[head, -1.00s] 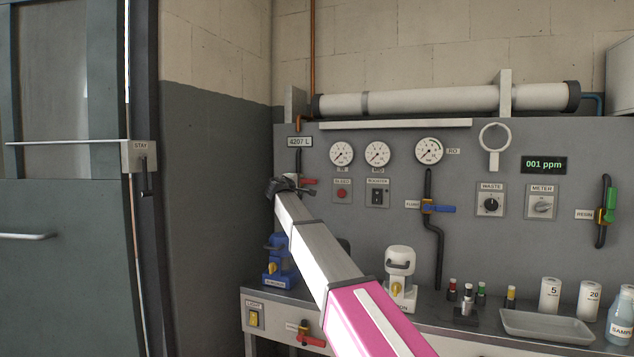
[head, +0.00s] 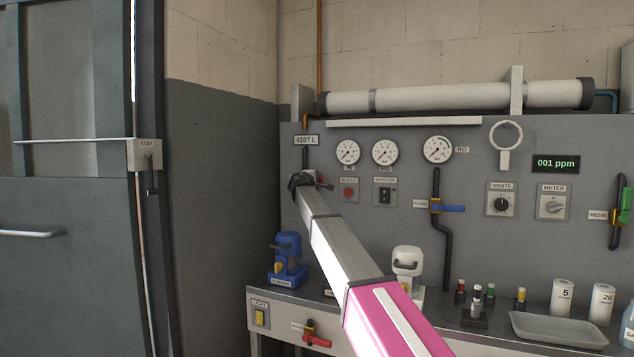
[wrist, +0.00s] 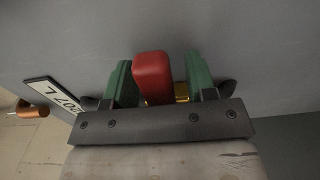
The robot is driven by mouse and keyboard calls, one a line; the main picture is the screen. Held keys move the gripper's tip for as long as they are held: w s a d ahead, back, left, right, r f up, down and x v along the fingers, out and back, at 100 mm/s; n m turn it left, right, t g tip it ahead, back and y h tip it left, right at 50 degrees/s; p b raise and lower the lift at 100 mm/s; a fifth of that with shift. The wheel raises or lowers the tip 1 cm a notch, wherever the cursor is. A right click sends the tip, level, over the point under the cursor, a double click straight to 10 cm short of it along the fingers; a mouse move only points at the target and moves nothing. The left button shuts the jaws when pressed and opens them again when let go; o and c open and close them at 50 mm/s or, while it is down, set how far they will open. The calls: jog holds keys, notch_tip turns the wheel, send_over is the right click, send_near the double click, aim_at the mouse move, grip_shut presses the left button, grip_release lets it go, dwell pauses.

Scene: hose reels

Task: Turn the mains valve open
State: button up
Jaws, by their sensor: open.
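A valve with a red lever (head: 326,184) is on the grey panel below the 4207 L display, mostly hidden behind my gripper (head: 302,181) in the head view. In the wrist view the red lever (wrist: 152,78) stands between the two green fingers of my gripper (wrist: 160,84), with a bit of brass valve body (wrist: 182,91) beside it. The fingers are open on either side of the lever, with a gap at least on its right. I cannot read a label on this valve.
Gauges (head: 384,152), a red button (head: 348,193) and a switch (head: 385,195) sit close right of the valve. A blue-handled valve (head: 447,208) is further right. A blue pump (head: 287,262) and white pump (head: 407,268) stand on the bench below. Another red-handled valve (head: 316,339) is under the bench top.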

jog(key=shift+w+d, duration=0.1)
jog(key=shift+w, duration=0.1)
grip_shut()
